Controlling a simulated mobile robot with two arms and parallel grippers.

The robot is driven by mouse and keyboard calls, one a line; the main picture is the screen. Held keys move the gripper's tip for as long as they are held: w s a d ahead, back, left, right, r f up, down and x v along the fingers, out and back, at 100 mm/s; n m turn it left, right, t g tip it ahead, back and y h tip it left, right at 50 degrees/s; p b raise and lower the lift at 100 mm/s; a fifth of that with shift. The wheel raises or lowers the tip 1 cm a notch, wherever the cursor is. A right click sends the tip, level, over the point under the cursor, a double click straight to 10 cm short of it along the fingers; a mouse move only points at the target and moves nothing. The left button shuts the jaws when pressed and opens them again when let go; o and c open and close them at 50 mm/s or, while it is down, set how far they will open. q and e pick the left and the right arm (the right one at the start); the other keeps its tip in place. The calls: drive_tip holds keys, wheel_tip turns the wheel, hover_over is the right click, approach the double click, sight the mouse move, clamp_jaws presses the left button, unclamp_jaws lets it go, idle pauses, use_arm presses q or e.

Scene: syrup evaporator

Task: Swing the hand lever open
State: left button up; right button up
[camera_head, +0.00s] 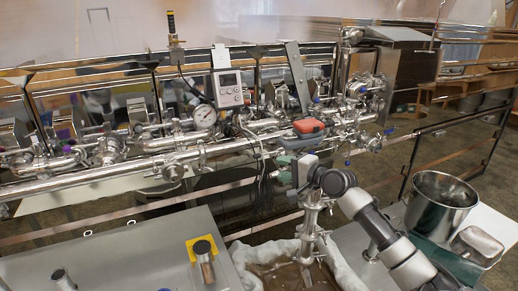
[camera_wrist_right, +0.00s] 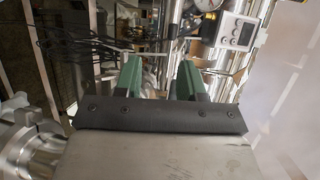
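A long flat grey bar (camera_head: 297,75), which looks like the hand lever, stands up from the pipework and leans slightly left in the head view. I cannot be sure that it is the lever. My right gripper (camera_head: 282,168) is below the bar, in front of the pipes, with its green fingers pointing toward the pipework. In the right wrist view its two green fingers (camera_wrist_right: 160,80) are apart with a clear gap, and nothing is held between them. Thin metal rods show beyond the fingertips there. My left gripper is not in view.
A red-topped piece (camera_head: 308,126) sits just above my right gripper. A digital controller (camera_head: 227,88) and a round gauge (camera_head: 204,116) are to the left. A steel pot (camera_head: 440,205) stands at right. A lined container (camera_head: 285,275) is below my arm.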

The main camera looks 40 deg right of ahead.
sight(258, 156)
drive_tip(key=w+p, duration=0.1)
drive_tip(key=w, duration=0.5)
drive_tip(key=w+p, duration=0.1)
drive_tip(key=w, duration=0.2)
drive_tip(key=shift+a+r+p, duration=0.15)
drive_tip(key=shift+a+p, duration=0.2)
drive_tip(key=shift+w+a, duration=0.1)
drive_tip(key=shift+w, duration=0.5)
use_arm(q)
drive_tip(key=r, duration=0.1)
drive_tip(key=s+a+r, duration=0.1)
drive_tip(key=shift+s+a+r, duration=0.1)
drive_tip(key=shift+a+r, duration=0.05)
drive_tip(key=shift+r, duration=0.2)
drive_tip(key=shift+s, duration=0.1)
use_arm(e)
drive_tip(key=shift+c, duration=0.2)
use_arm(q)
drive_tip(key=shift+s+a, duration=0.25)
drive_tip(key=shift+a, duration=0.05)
use_arm(e)
clamp_jaws()
